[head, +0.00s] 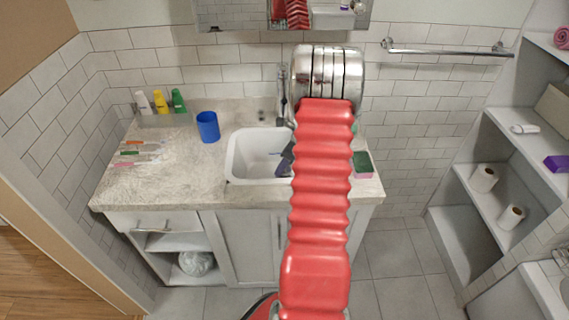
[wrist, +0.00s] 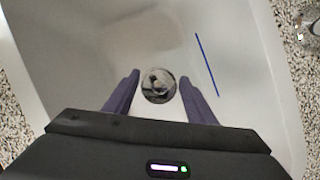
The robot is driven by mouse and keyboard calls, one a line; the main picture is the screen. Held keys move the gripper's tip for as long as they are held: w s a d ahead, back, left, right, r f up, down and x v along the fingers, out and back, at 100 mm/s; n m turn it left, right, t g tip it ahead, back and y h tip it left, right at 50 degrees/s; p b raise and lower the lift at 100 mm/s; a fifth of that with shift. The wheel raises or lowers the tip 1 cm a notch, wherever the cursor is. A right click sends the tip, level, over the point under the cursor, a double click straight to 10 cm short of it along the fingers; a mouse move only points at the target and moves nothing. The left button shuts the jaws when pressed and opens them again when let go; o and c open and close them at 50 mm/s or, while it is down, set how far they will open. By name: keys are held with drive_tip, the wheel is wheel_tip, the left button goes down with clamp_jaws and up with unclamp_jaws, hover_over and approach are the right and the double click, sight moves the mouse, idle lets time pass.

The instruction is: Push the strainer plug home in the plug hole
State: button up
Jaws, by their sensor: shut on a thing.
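The strainer plug (wrist: 158,85) shows in the wrist view as a small round metal disc with a raised middle, low in the white sink (wrist: 85,55). My gripper (wrist: 159,80) has its two dark purple fingers on either side of the plug and is shut on it. The plug hole is hidden beneath the plug, so I cannot tell how deep it sits. In the head view my gripper (head: 286,160) reaches down into the sink (head: 248,150). My red arm hides the sink's right part, and the plug does not show there.
A thin blue stick-like thing (wrist: 207,65) lies in the sink, right of my fingers. A blue cup (head: 208,127) stands left of the sink, and a green and pink sponge (head: 362,165) lies right. The tap (head: 282,95) rises behind. Several bottles (head: 160,101) stand at the back left.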

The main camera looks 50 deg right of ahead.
drive_tip(key=shift+f, duration=1.35)
drive_tip(key=o, duration=1.1)
drive_tip(key=shift+r, duration=0.1)
drive_tip(key=v, duration=1.3)
drive_tip(key=shift+s+r, duration=0.2)
drive_tip(key=shift+r, duration=0.05)
